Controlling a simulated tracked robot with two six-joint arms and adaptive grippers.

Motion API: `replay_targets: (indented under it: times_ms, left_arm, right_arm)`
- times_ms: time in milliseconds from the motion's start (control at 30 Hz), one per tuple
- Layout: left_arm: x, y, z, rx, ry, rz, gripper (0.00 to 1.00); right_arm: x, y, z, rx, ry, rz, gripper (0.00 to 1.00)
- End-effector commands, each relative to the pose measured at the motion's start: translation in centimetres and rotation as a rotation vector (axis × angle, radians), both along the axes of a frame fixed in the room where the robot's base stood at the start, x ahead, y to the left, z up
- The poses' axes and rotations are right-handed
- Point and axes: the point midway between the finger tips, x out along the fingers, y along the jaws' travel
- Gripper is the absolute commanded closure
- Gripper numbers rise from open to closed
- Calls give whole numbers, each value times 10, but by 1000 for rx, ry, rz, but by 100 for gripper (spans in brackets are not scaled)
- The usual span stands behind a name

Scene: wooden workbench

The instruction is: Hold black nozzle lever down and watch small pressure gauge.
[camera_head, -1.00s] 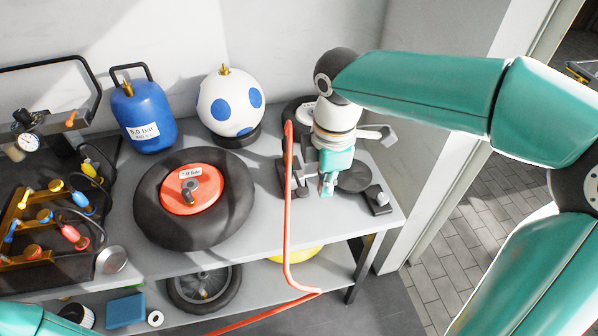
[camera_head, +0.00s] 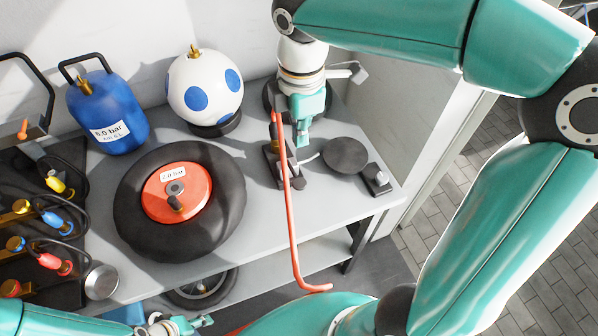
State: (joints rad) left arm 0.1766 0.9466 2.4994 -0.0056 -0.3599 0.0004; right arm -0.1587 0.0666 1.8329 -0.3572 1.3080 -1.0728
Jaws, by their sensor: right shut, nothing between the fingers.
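The black nozzle fixture (camera_head: 274,163) stands at the right part of the bench, with an orange hose (camera_head: 291,215) passing in front of it. Its lever is too small to make out. My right gripper (camera_head: 303,138) is shut and empty, pointing down just behind and right of the fixture, apart from it as far as I can tell. My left gripper (camera_head: 203,322) shows at the bottom edge, in front of the bench; whether its fingers are open is unclear. No pressure gauge can be made out in this view.
A tyre with a red hub (camera_head: 178,190), a blue tank (camera_head: 108,112) and a blue-spotted ball (camera_head: 205,88) stand on the grey bench (camera_head: 240,240). A dark disc (camera_head: 346,155) and a small block (camera_head: 377,180) lie at the right end. Coloured valves crowd the left.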

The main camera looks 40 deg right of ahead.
Motion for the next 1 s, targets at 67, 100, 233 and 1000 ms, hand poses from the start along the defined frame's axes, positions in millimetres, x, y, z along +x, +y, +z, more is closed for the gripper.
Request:
replay_targets:
  times_ms: [67, 100, 233, 1000]
  left_arm:
    - [0, 0, 0, 0, -1, 0, 60]
    - [0, 0, 0, 0, -1, 0, 60]
    - [0, 0, 0, 0, -1, 0, 60]
    - [0, 0, 6, 0, -1, 0, 60]
  right_arm:
    - [0, 0, -3, 0, 2, -1, 100]
    - [-1, 0, -5, 0, 3, -1, 100]
    - [-1, -1, -19, -1, 4, -2, 100]
    - [0, 0, -138, 0, 1, -2, 100]
